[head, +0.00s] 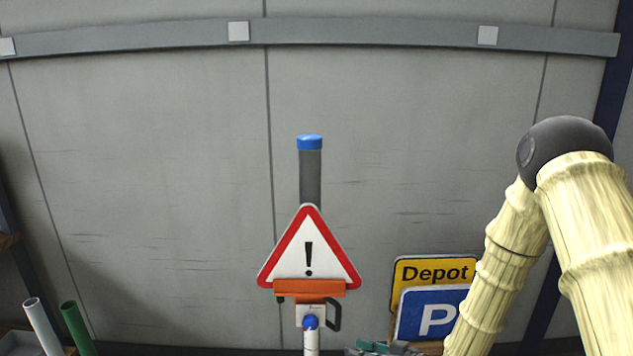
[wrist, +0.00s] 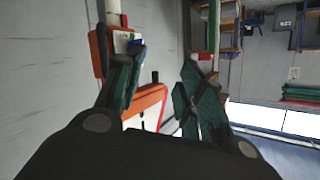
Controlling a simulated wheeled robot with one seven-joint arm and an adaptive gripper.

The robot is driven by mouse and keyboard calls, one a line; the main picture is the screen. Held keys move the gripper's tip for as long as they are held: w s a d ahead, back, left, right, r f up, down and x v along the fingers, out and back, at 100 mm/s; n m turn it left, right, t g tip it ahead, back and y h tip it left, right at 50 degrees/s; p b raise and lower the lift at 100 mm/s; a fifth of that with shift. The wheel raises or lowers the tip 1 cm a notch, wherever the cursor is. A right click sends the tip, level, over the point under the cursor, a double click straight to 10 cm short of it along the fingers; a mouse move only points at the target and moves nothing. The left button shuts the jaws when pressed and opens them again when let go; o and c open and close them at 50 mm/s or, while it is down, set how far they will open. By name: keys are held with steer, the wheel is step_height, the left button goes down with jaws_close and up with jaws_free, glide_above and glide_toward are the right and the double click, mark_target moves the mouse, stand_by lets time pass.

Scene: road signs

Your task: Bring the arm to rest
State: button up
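A triangular warning sign (head: 309,245), with a red border and a black exclamation mark, stands upright at the middle of the head view. An orange clamp (head: 310,288) with a dark handle lies across its lower edge. A grey post (head: 311,175) with a blue cap rises behind it. My gripper (wrist: 163,62) has its teal fingers spread apart in the wrist view, with nothing visibly held between them. Its top just shows at the bottom edge of the head view (head: 385,348), right of the clamp and apart from it. An orange-edged white part (wrist: 150,103) shows beyond the fingers.
A yellow Depot sign (head: 432,270) and a blue P sign (head: 425,312) stand at the right, partly hidden by my arm. White (head: 42,328) and green (head: 76,328) tubes stand at the lower left. A grey wall with a rail (head: 370,33) closes the back.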

steer(key=s+d+f+m+g+h, duration=0.1)
steer(key=s+f+m+h, duration=0.1)
steer(key=s+f, duration=0.3)
steer(key=s+d+f+m+h, duration=0.2)
steer(key=s+f+h, duration=0.15)
steer(key=f, duration=0.45)
steer(key=s+d+f+m+g+h, duration=0.1)
steer(key=s+d+f+g+h, duration=0.1)
steer(key=s, duration=0.7)
steer(key=s+d+f+m+g+h, duration=0.1)
steer(key=s+d+f, duration=0.3)
steer(key=s, duration=0.6)
steer(key=s+d+f+m+g+h, duration=0.1)
steer(key=s+d+f+g+h, duration=0.1)
steer(key=s, duration=0.7)
step_height(320, 180, down, 3)
steer(key=shift+s+d+f+m+g+h, duration=0.15)
steer(key=shift+s+d+m+g+h, duration=0.2)
steer(key=shift+g+h, duration=0.5)
